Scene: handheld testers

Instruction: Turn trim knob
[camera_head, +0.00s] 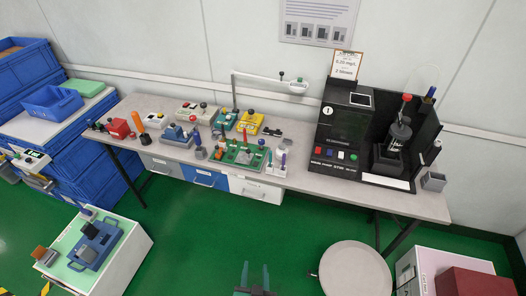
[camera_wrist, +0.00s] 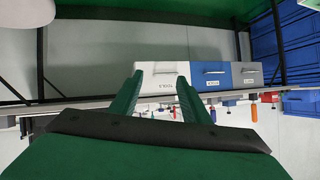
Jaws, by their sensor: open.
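Several handheld testers with coloured knobs and levers stand on the grey bench. A green tester board (camera_head: 238,154) lies near the front edge, with a yellow unit (camera_head: 250,121) behind it, a blue-grey unit (camera_head: 178,134) to its left and a beige unit (camera_head: 197,112) further back. I cannot tell which knob is the trim knob. My gripper (camera_head: 256,272) is open and empty, in front of the bench and apart from it, at the bottom of the head view. In the wrist view its green fingers (camera_wrist: 160,90) point towards the drawers, and the bench appears upside down.
The bench (camera_head: 310,183) has white and blue drawers (camera_head: 204,177) under its front edge. A black test stand (camera_head: 345,125) is at its right. A lamp arm (camera_head: 270,82) hangs over the back. A round stool (camera_head: 355,268) stands near my gripper's right. Blue crates (camera_head: 100,178) are left.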

